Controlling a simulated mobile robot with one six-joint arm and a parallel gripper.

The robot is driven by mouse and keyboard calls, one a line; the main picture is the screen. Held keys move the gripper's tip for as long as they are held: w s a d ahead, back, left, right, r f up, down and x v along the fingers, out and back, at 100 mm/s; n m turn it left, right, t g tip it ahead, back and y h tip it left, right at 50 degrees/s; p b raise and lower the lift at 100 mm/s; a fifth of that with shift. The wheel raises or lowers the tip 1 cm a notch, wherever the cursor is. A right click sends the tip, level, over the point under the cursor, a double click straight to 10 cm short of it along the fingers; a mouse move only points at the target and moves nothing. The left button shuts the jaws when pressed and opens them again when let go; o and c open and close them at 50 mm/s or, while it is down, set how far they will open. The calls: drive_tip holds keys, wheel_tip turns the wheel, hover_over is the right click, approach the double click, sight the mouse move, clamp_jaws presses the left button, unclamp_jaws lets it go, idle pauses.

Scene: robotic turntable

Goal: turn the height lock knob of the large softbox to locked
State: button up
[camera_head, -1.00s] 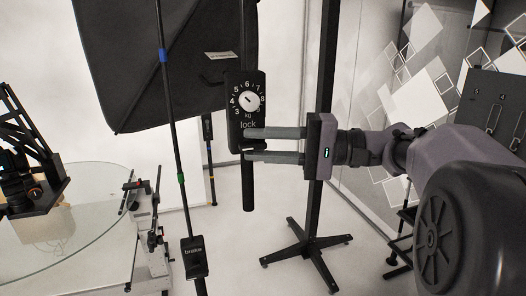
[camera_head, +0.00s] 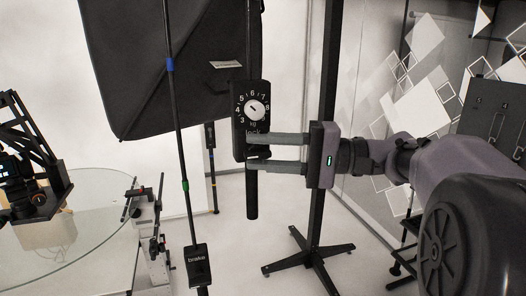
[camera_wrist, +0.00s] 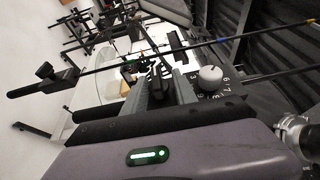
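The large softbox (camera_head: 150,70) is a big dark panel at the upper left of the head view. Its black dial plate (camera_head: 240,146) carries a ring of numbers and the word "lock". The round white knob (camera_head: 256,109) sits in the middle of the ring; it also shows in the wrist view (camera_wrist: 210,74), right of the fingers. In the head view the fingertips are just below the knob, and the upper finger partly covers the "lock" lettering. Whether they touch the plate I cannot tell.
A thin pole (camera_head: 180,140) with blue and green bands and a "brake" box (camera_head: 197,264) runs in front of the softbox. A black stand (camera_head: 308,256) stands behind my gripper. A glass turntable (camera_head: 85,240) is at left. Diamond-shaped panels (camera_head: 414,94) are at right.

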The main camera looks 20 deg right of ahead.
drive_tip(key=shift+d, duration=0.1)
drive_tip(key=p+v, duration=1.2)
drive_tip(key=v, duration=0.5)
drive_tip(key=shift+s, duration=0.15)
